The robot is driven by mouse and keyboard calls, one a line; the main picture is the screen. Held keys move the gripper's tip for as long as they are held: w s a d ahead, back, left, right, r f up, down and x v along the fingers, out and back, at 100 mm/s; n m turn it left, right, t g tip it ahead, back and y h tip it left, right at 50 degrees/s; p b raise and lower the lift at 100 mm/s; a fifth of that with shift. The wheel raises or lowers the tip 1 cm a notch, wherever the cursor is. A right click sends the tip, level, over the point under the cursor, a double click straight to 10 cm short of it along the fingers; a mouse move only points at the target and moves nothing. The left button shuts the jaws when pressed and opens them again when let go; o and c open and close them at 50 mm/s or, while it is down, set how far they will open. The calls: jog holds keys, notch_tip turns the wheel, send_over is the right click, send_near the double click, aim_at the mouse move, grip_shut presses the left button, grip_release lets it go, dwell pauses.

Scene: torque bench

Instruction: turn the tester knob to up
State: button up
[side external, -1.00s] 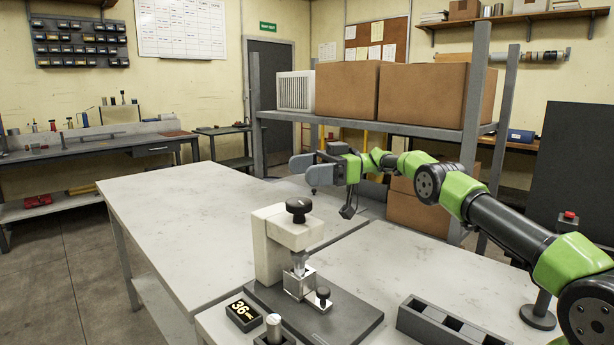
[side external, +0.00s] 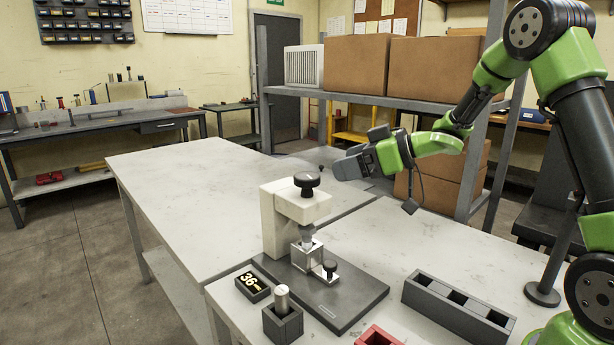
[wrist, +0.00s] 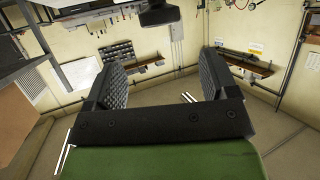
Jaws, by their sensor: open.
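The tester is a cream C-shaped stand (side external: 284,222) on a dark base plate (side external: 345,305). Its black round knob (side external: 307,181) sits on top of the upper arm of the stand. A metal block and a small black clamp knob (side external: 329,267) are below. My gripper (side external: 345,166) hangs in the air to the right of the top knob and slightly higher, apart from it in the picture. In the wrist view my gripper (wrist: 163,68) has its two ridged fingers wide apart with nothing between them. Which way the knob points cannot be told.
A display reading 36 (side external: 253,286), a dark holder (side external: 283,324) with a metal cylinder, a red tray (side external: 378,337) and a grey divided tray (side external: 459,311) surround the base plate. A shelf with cartons (side external: 356,70) stands behind. The table (side external: 190,190) at left is clear.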

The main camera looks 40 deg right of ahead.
aim_at(309, 176)
jog(key=x, duration=0.9)
jog(key=shift+w+a+f, duration=0.15)
jog(key=shift+w+f, duration=0.1)
jog(key=shift+f, duration=0.05)
jog(key=c, duration=0.9)
